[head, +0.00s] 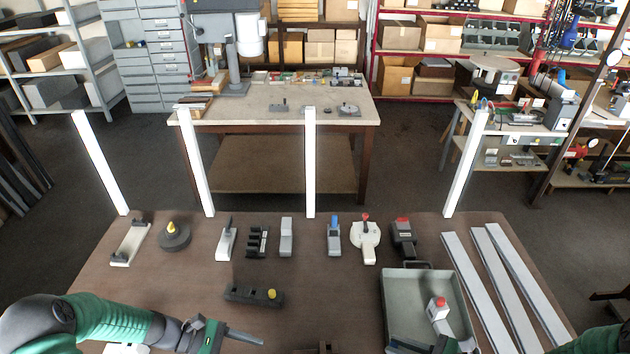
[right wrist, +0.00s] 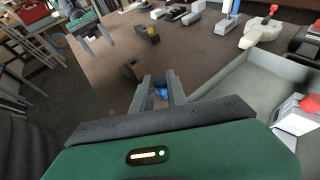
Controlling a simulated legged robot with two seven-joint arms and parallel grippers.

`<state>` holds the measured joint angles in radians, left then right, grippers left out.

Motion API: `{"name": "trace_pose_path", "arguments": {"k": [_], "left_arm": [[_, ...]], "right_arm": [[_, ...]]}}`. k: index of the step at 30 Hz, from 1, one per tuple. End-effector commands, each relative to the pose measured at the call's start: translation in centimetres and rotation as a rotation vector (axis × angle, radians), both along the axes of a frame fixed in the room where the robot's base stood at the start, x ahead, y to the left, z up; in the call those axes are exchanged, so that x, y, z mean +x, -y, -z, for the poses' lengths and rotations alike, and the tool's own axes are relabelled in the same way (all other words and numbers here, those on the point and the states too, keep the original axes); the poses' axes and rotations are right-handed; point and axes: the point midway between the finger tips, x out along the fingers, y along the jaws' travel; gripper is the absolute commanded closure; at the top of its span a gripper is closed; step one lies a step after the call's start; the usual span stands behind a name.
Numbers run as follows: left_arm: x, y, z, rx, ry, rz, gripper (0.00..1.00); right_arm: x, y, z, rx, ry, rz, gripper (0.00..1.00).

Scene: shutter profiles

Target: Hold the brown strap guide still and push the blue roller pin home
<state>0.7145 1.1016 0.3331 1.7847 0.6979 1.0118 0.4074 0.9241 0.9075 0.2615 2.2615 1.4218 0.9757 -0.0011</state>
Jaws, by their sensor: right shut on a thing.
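The brown strap guide (head: 325,348) is at the bottom edge of the head view, mostly cut off. In the right wrist view the brown strap guide (right wrist: 133,72) stands on the table just beyond and left of my right fingertips. My right gripper (right wrist: 160,82) is shut on the blue roller pin (right wrist: 160,91), which shows between its fingers. I cannot tell whether the pin touches the guide. My left gripper (head: 244,337) is over the table, left of the guide and apart from it. In the right wrist view the left gripper (right wrist: 96,38) shows two separated fingers, open and empty.
A grey tray (head: 386,310) with a red-topped part (head: 437,308) lies right of the guide. A dark block with a yellow knob (head: 254,295) lies behind the left gripper. Several fixtures line the table's back edge. Long grey profiles (head: 480,295) lie at the right.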

Motion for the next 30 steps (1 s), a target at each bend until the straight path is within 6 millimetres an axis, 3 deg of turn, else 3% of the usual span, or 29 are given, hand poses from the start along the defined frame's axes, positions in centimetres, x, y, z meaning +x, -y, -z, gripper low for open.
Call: {"name": "trace_pose_path", "arguments": {"k": [3,8,24,30], "left_arm": [[1.5,-0.2,0.8,-0.107,-0.042,-0.103,0.39],[2.1,0.4,1.1,-0.138,-0.055,-0.129,0.39],[2.4,8.7,4.7,-0.132,-0.055,-0.123,0.39],[2.6,10.5,5.4,-0.132,-0.054,-0.124,0.39]], "right_arm": [[0.0,0.1,0.7,0.001,-0.001,0.0,1.0],[0.2,0.0,0.9,0.0,-0.002,0.001,1.0],[0.1,0.0,2.7,0.0,-0.001,0.0,1.0],[0.2,0.0,3.1,0.0,-0.001,0.0,1.0]]}}
